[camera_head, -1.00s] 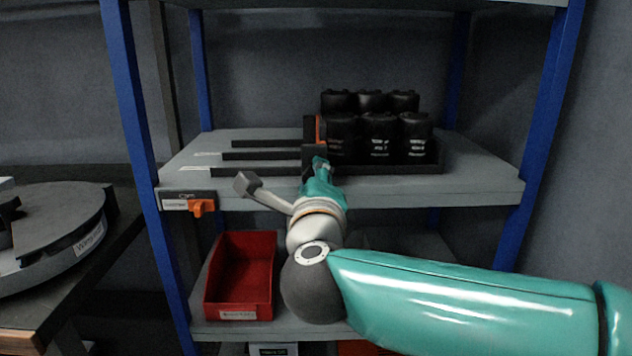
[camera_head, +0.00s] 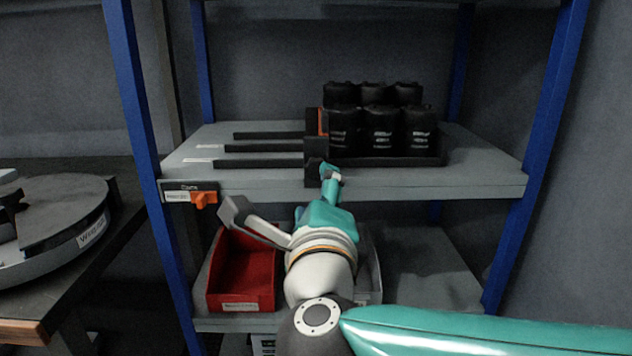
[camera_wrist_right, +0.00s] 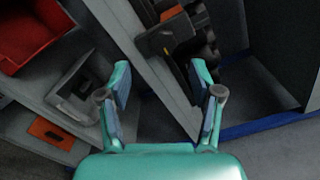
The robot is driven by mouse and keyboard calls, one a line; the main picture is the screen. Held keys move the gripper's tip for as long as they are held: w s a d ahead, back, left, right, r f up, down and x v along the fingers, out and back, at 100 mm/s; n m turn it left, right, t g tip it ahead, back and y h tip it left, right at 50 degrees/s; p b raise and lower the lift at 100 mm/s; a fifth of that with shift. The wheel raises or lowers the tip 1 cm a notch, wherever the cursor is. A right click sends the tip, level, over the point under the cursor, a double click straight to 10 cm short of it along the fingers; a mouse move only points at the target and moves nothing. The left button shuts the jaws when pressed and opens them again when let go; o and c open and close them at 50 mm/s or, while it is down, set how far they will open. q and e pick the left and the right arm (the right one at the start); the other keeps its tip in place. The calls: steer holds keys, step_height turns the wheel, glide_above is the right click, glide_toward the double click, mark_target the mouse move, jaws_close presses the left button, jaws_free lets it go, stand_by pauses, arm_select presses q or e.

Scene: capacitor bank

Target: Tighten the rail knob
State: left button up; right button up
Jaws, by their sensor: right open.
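Black capacitors (camera_head: 380,130) stand in two rows on the upper shelf. Dark rails (camera_head: 262,148) run left from a dark upright stop block (camera_head: 316,150), which has an orange strip (camera_head: 322,121) on it. No knob shows clearly on this block; my gripper is close in front of it. My right gripper (camera_head: 330,174) is just in front of the shelf edge below the block. In the right wrist view the gripper (camera_wrist_right: 162,75) is open, with nothing between its fingers, and the dark block (camera_wrist_right: 165,35) lies beyond the fingertips. My left gripper is not in view.
An orange clamp knob (camera_head: 203,199) sits on a labelled plate at the shelf's front left. A red bin (camera_head: 243,275) and a grey bin (camera_wrist_right: 78,88) stand on the lower shelf. Blue posts (camera_head: 543,150) flank the rack. A round table (camera_head: 50,225) is at left.

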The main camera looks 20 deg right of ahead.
steer(key=shift+v, duration=2.3)
steer(key=shift+f, duration=0.15)
steer(key=w+a+f+n+g+y+p, duration=0.1)
steer(key=w+a+f+n+y, duration=0.1)
steer(key=w+f+n, duration=0.45)
steer(key=w+a+f+n+y+p, duration=0.1)
steer(key=w+f+n, duration=0.3)
steer(key=f, duration=0.6)
step_height(320, 180, down, 19)
steer(key=n+g+y+p, duration=0.1)
steer(key=n+g+y, duration=0.2)
steer(key=n+g, duration=0.3)
steer(key=s+d+f+n+g+y+p, duration=0.1)
steer(key=s+f+n+g, duration=0.1)
steer(key=s+f, duration=0.4)
steer(key=s+d+f+n+g, duration=0.25)
steer(key=s+f, duration=0.25)
steer(key=f, duration=0.4)
steer(key=s+f+n+g+y+p, duration=0.1)
steer(key=s+f+n+g, duration=0.2)
steer(key=s, duration=0.4)
steer(key=s+f+g+y, duration=0.1)
steer(key=s+f+g, duration=0.2)
steer(key=s+f, duration=0.3)
step_height(320, 180, up, 40)
steer(key=p, duration=3.8)
steer(key=shift+s+a+f+t, duration=0.2)
steer(key=shift+a+t, duration=0.15)
steer(key=shift+a, duration=0.05)
